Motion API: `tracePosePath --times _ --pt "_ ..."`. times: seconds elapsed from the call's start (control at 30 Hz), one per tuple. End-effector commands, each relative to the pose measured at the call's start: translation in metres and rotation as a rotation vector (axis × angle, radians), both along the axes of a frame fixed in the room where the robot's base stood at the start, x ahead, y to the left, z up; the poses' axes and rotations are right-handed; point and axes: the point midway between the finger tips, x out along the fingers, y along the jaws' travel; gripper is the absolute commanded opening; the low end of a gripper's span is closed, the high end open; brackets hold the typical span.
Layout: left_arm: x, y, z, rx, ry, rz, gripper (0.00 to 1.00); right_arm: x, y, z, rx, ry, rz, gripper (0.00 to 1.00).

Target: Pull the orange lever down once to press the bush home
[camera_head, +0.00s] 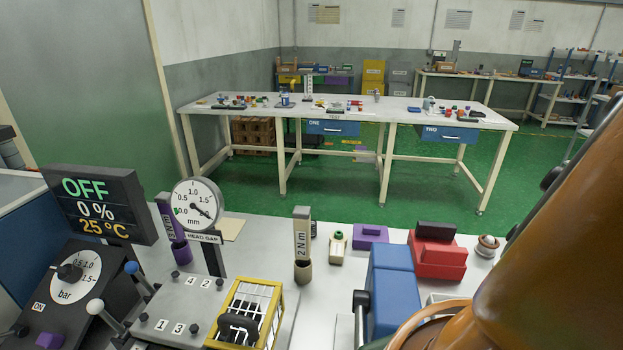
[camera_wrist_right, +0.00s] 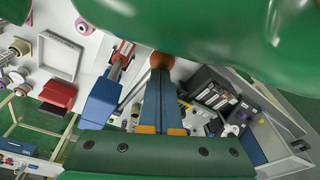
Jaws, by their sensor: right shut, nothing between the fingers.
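My right arm, orange-brown, fills the lower right of the head view and hides much of the bench there. My right gripper (camera_wrist_right: 161,78) shows in the right wrist view as two long blue fingers, shut together and empty. A rounded orange-brown piece (camera_wrist_right: 161,61) shows at their far end; I cannot tell whether it is the lever's end or part of the fingertips. A blue block-like body (camera_head: 394,292), perhaps the press, stands left of my arm; it also shows left of the fingers in the wrist view (camera_wrist_right: 102,102). I cannot make out the bush. My left gripper is out of view.
A red block (camera_head: 437,257) with a dark top and a purple block (camera_head: 370,236) stand behind the blue body. A grey fixture with a yellow cage (camera_head: 245,310), a gauge (camera_head: 196,205) and a display (camera_head: 98,203) stand left. A white tray (camera_wrist_right: 45,60) is at left.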

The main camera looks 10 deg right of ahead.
Motion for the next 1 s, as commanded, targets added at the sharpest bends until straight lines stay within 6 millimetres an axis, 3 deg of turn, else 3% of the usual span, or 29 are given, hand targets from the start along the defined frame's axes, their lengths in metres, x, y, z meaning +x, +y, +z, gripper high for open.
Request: tracePosePath --times 0.4,0.6,0.77,0.9,1.0 --pt "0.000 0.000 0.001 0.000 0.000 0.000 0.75 -0.004 0.000 0.002 -0.022 -0.054 0.038 0.00" --pt "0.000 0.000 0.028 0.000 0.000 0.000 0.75 0.003 -0.002 0.028 -0.020 -0.053 0.039 0.00" --pt "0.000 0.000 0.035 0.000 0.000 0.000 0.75 0.008 -0.003 0.034 -0.019 -0.053 0.038 0.00" --pt "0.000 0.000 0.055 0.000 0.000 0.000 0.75 0.016 -0.005 0.052 -0.018 -0.049 0.036 0.00" --pt "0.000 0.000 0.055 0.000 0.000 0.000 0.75 0.019 -0.006 0.052 -0.017 -0.046 0.034 0.00"
